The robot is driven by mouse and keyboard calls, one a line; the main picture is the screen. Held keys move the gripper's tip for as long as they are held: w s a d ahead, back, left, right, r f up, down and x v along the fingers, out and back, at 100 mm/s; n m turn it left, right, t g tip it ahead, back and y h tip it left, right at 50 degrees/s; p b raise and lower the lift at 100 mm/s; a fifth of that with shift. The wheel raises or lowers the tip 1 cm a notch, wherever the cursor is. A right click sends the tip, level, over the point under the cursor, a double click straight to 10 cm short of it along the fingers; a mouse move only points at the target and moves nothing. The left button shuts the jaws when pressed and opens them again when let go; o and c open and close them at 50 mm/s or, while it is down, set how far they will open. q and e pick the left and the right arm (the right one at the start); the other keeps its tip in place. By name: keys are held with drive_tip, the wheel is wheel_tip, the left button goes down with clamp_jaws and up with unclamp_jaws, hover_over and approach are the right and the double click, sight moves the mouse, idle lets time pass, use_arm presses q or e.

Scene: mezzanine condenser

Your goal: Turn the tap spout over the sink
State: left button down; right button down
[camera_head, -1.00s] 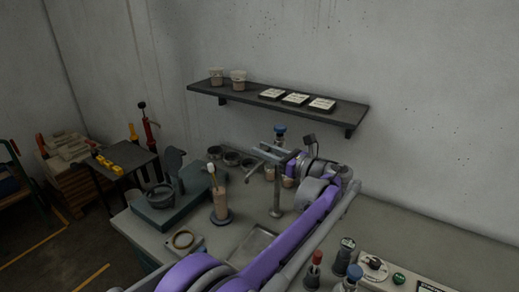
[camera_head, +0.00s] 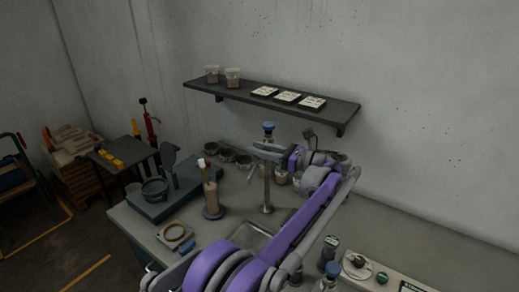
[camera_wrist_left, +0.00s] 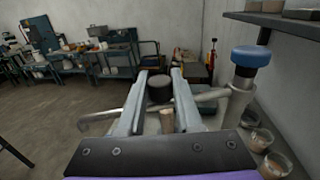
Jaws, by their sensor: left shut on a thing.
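The tap has a grey metal column (camera_head: 267,190) standing upright on the bench, with a blue cap (camera_head: 268,127) on top. The cap also shows at the right of the left wrist view (camera_wrist_left: 250,57). The thin grey spout (camera_wrist_left: 100,119) runs from the tap body across between my fingers and out to the left. My left gripper (camera_head: 266,151) is at the top of the column, just below the cap, shut on the spout. The fingers hide part of it. The sink (camera_head: 250,236), a shallow rectangular recess, lies in front of the column, partly covered by my left arm. My right gripper is not in view.
A brown beaker (camera_head: 211,195) with a brush stands left of the tap. A mortar (camera_head: 155,191) stands on a green base further left. Several small pots (camera_head: 225,154) stand behind. A control box (camera_head: 376,272) and bottles are at front right. A wall shelf (camera_head: 345,113) hangs above.

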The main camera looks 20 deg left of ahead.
use_arm(q)
drive_tip(key=c, duration=0.6)
unclamp_jaws()
drive_tip(key=shift+d, duration=0.1)
drive_tip(key=d+b, duration=0.1)
drive_tip(key=d, duration=0.9)
drive_tip(key=shift+s+d, duration=0.1)
drive_tip(key=shift+d, duration=0.3)
